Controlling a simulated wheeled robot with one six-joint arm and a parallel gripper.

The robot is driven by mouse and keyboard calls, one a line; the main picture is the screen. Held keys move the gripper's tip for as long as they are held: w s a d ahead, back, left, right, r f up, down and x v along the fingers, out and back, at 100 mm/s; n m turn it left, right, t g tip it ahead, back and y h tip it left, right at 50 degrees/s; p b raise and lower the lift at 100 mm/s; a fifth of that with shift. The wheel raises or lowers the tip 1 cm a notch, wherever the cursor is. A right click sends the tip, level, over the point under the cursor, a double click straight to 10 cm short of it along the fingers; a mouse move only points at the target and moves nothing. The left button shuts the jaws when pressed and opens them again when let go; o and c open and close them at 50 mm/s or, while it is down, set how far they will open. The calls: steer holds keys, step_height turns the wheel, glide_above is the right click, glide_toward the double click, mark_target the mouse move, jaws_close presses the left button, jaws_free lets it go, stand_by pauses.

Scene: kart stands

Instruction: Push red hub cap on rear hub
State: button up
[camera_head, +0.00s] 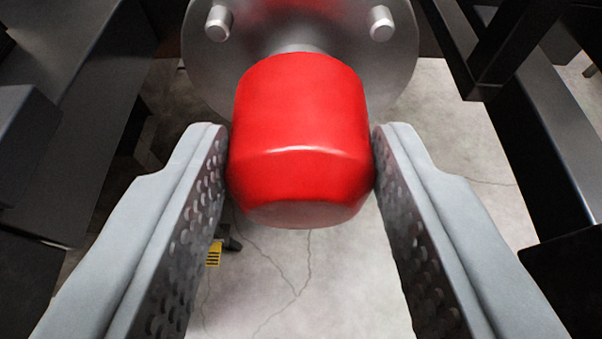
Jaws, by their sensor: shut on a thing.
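The red hub cap (300,140) is in the upper middle of the view, held between the two pads of my gripper (301,165). My gripper is shut on its sides, near the fingertips. Behind the cap is the grey metal rear hub (215,75), a round disc with two studs showing. A short metal neck of the hub shows just above the cap's far rim. The cap lines up with the middle of the hub. The cap hides the hub's centre, so I cannot tell how far it sits on it.
Dark frame bars of the stand (75,85) run along the left, and more dark bars (545,120) are on the right. Below is a pale cracked concrete floor (300,290). A small yellow and black tag (214,253) shows low beside the left finger.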

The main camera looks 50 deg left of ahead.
mark_target(299, 223)
steer(key=shift+s+d+f, duration=0.1)
steer(key=shift+s+d, duration=0.65)
steer(key=shift+d, duration=0.25)
steer(key=shift+s+d, duration=0.7)
steer(key=shift+d, duration=0.25)
stand_by(0.7)
